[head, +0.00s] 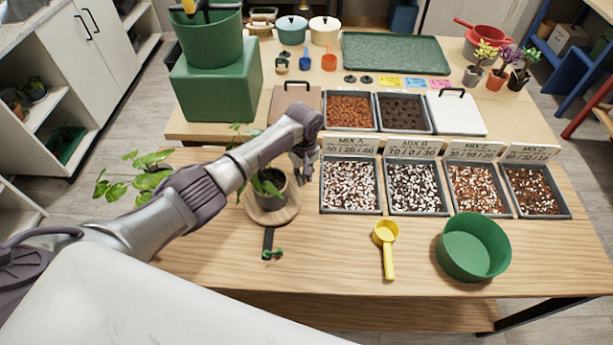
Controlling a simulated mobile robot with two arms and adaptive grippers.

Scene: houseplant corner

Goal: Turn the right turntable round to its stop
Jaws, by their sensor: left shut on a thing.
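The right turntable (286,217) is a round wooden disc near the left part of the table. A dark pot (271,200) with a leafy plant stands on it, partly covered by my left arm. A short black bar with a green piece (269,247) lies at the disc's front edge. My left gripper (303,178) is low at the disc's far right edge, beside the pot, and shut. The exact spot it grips is small and mostly hidden by the fingers. My right gripper is not in view.
Four-mix trays (349,210) stand just right of the gripper. A yellow scoop (386,236) and a green bowl (473,248) lie in front of them. Broad leaves (140,183) show left of my arm; their base is hidden. A green block (214,88) stands behind.

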